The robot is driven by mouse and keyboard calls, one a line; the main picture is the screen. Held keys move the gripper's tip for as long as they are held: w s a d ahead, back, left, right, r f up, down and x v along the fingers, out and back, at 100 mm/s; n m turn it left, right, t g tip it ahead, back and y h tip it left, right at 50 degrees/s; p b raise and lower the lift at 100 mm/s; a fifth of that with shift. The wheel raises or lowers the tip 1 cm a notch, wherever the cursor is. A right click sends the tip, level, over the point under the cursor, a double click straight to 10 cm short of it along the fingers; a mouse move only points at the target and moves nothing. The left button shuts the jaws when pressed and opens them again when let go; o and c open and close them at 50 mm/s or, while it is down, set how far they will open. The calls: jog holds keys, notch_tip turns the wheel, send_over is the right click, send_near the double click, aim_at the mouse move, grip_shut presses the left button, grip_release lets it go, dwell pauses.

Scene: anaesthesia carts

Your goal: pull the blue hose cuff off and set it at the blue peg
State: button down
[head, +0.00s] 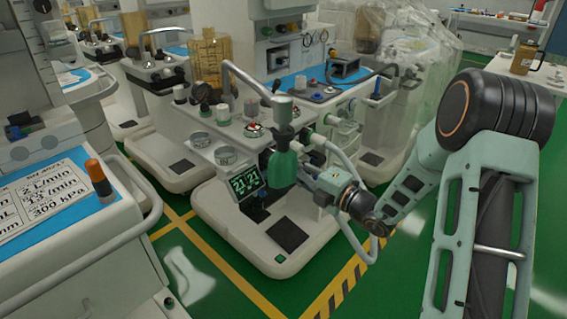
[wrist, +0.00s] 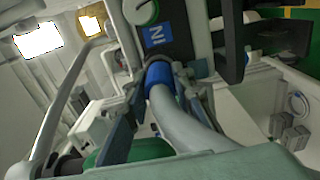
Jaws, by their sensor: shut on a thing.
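The blue hose cuff (wrist: 159,76) is at the end of a grey hose (wrist: 183,122) in the wrist view. It sits against the dark block with the blue "IN" label (wrist: 154,36) and looks seated on the port there. My gripper (wrist: 168,82) is shut on the cuff, one finger on each side.
The pale hose (head: 373,243) loops below my wrist. Another cart (head: 100,245) stands at left. Green floor is open at right.

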jog(key=shift+p+v, duration=0.85)
jog(key=shift+v, duration=1.7)
jog(key=w+d+v, duration=0.2)
jog(key=v, duration=1.3)
notch_tip(320, 180, up, 25)
jog(key=m+t+h+p, duration=0.4)
jog(key=h+p, duration=0.1)
jog(key=p, duration=2.7)
jog(key=shift+f+m+t, duration=0.25)
jog(key=shift+m+t, duration=0.05)
jog(key=shift+t, duration=0.1)
jog(key=shift+s+h, duration=0.1)
jog(key=shift+h, duration=0.3)
